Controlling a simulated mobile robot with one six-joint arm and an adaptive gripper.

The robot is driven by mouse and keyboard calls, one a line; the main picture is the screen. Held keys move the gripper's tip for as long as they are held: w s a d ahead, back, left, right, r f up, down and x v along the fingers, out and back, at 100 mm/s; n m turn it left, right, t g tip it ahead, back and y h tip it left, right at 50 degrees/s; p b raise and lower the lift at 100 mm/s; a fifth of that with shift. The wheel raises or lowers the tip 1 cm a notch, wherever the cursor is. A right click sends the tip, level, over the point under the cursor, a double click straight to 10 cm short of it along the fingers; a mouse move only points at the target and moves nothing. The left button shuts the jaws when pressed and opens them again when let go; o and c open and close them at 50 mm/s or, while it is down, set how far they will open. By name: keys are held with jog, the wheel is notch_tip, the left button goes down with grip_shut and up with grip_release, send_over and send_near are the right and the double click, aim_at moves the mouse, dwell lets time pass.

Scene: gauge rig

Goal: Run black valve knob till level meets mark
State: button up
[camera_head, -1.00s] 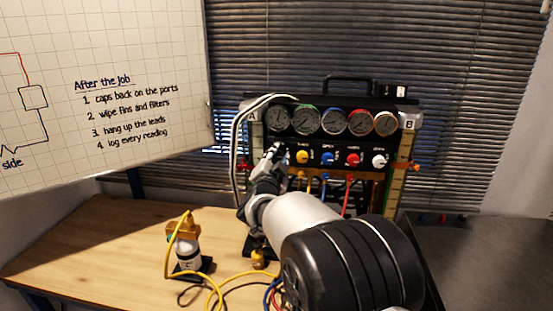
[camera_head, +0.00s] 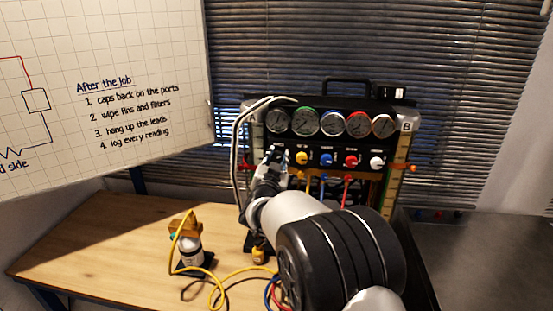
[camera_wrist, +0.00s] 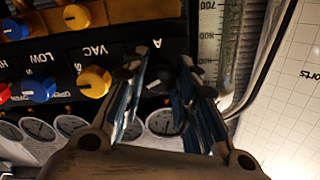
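The black valve knob (camera_wrist: 160,79) is at the end of the knob row, beside the yellow VAC knob, in the wrist view. My gripper (camera_wrist: 163,60) has its two fingers on either side of this knob, the gap partly narrowed. I cannot tell whether both pads touch it. In the head view, my gripper (camera_head: 274,156) is at the left end of the panel's knob row and hides the black knob. The scale of column A (camera_wrist: 208,25) shows partly in the wrist view, with the number 700. Its liquid level and mark cannot be made out.
The gauge panel (camera_head: 330,143) carries several round gauges and a yellow knob (camera_head: 302,158), a blue knob (camera_head: 327,159), a red knob (camera_head: 351,161) and a white knob (camera_head: 377,163). White hoses (camera_head: 237,150) hang at its left.

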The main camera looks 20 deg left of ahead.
jog(key=o, duration=0.5)
jog(key=shift+s, duration=0.1)
jog(key=v, duration=1.1)
jog(key=shift+s+d, duration=0.2)
jog(key=shift+s, duration=0.15)
